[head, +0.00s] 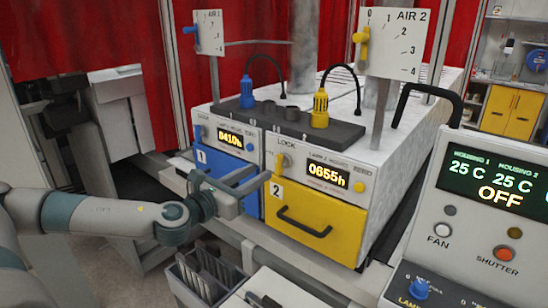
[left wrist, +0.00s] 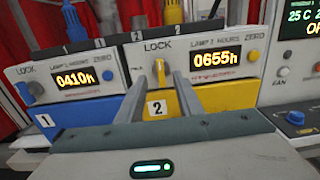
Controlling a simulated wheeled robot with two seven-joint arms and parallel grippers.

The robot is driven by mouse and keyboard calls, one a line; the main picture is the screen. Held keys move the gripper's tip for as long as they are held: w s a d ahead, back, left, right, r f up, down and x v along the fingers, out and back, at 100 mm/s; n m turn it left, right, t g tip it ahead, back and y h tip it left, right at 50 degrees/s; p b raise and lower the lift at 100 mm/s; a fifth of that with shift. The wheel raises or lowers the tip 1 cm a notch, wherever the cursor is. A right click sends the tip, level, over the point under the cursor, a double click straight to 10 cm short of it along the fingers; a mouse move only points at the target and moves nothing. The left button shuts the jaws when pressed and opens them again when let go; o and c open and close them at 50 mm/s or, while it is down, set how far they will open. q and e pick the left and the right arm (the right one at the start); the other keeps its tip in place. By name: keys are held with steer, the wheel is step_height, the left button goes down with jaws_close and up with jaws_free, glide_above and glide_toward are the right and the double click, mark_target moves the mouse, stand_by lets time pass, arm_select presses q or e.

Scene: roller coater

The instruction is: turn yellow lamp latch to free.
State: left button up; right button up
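The yellow lamp unit (head: 317,200), marked 2, has a small yellow latch (head: 284,161) under the word LOCK, at the upper left of its front. In the left wrist view the latch (left wrist: 160,72) shows between my two fingers, its handle roughly upright. My left gripper (head: 264,177) is open, with its fingers just in front of and below the latch in the head view. The fingers look empty; I cannot tell whether either touches the latch. My right gripper is not in view.
The blue lamp unit (head: 226,171), marked 1, stands directly left. A black drawer handle (head: 304,222) sticks out below the latch. A control panel (head: 483,220) stands at the right, and a slotted grey bin (head: 202,280) at the front.

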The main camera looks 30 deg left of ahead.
mark_target(276, 162)
arm_select(q)
steer(key=w+p, duration=0.1)
steer(key=w, duration=0.1)
steer(key=w+p, duration=0.1)
steer(key=w, duration=0.1)
steer(key=w+p, duration=0.1)
steer(key=w, duration=0.1)
steer(key=shift+w+d+r+p, duration=0.2)
steer(key=shift+w+d+p, duration=0.05)
steer(key=shift+w+p, duration=0.1)
steer(key=shift+w+d+f+p, duration=0.1)
steer(key=shift+w+f+p, duration=0.15)
steer(key=shift+w, duration=0.55)
jaws_close()
